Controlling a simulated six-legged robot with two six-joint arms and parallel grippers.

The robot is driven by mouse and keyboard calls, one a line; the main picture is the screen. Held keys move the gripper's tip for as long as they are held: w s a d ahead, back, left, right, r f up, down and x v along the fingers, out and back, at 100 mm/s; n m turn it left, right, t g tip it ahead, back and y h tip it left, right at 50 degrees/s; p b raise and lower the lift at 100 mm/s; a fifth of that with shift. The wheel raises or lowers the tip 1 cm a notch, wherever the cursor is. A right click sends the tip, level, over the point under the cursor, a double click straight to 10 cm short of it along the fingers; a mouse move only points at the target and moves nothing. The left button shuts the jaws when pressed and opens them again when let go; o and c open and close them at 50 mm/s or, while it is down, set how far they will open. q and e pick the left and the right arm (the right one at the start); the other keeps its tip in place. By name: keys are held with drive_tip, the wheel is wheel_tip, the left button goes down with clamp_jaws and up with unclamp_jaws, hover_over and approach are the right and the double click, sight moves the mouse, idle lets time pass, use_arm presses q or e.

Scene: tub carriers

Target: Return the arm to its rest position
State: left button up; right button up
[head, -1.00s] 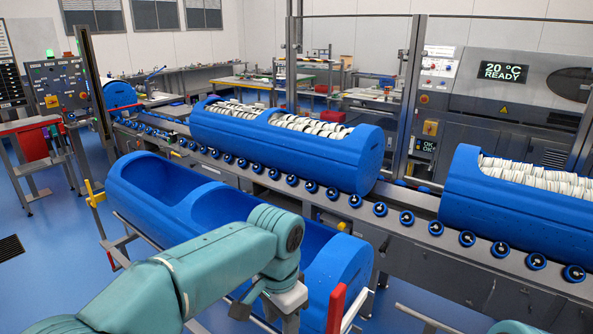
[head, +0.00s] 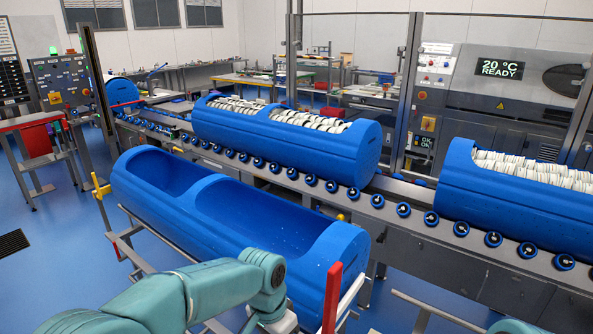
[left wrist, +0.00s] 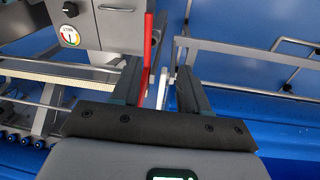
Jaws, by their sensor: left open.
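My left arm crosses the bottom of the head view, its teal wrist low in front of the empty blue tub (head: 215,225). Its fingers are below the frame there. In the left wrist view my left gripper (left wrist: 158,88) is open, its two dark fingers apart with nothing held. A red post (left wrist: 147,60) shows beyond the gap between them; I cannot tell its distance. In the head view the red post (head: 332,298) stands at the tub's near right end. Only a teal piece of my right arm shows at the bottom right; its gripper is out of view.
The empty tub rests on a metal-framed cart (head: 125,240). Behind it, a roller conveyor (head: 404,210) carries two blue tubs (head: 285,150) (head: 520,200) filled with white pieces. A grey machine (head: 480,95) stands behind the conveyor.

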use_arm(q)
drive_tip(key=s+a+f+n+h, duration=0.1)
drive_tip(key=s+a+f+n, duration=0.15)
drive_tip(key=s+f, duration=0.55)
drive_tip(key=s+a+f+n+h, duration=0.2)
drive_tip(key=s+f+n, duration=0.1)
drive_tip(key=f, duration=0.8)
drive_tip(key=s+a+f+n, duration=0.1)
drive_tip(key=s+f+n, duration=0.1)
drive_tip(key=s, duration=0.3)
drive_tip(key=s+a+f+n, duration=0.2)
drive_tip(key=s+f, duration=0.1)
drive_tip(key=s, duration=0.3)
drive_tip(key=shift+s+a+n+t, duration=0.2)
drive_tip(key=shift+a+n+t, duration=0.1)
drive_tip(key=shift+n, duration=0.05)
drive_tip(key=shift+s, duration=0.25)
